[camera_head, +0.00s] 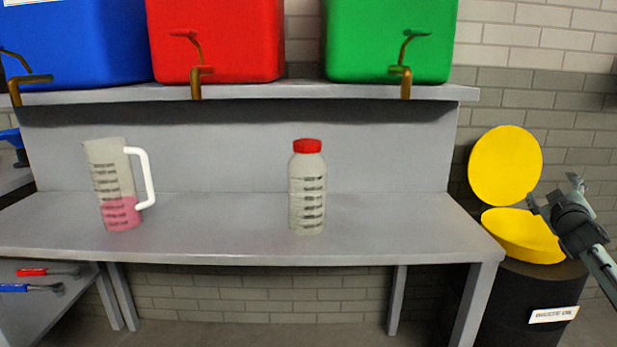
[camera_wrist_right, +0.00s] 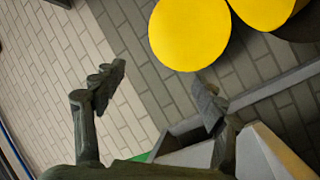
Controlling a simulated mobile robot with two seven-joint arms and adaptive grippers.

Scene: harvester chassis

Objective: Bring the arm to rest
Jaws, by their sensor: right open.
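My right gripper (camera_head: 556,196) is at the right side of the head view, in front of the yellow-lidded black bin. It is open and empty. In the right wrist view its two fingers (camera_wrist_right: 160,88) stand wide apart with nothing between them. The wall and the bin's yellow parts (camera_wrist_right: 190,35) show beyond them. My left gripper is not in the head view.
A grey bench (camera_head: 240,245) holds a measuring jug (camera_head: 110,180) with pink liquid and a red-capped bottle (camera_head: 307,190). Blue, red (camera_head: 215,40) and green tanks with taps stand on the shelf above. A black bin (camera_head: 520,305) with an open yellow lid (camera_head: 505,165) stands right.

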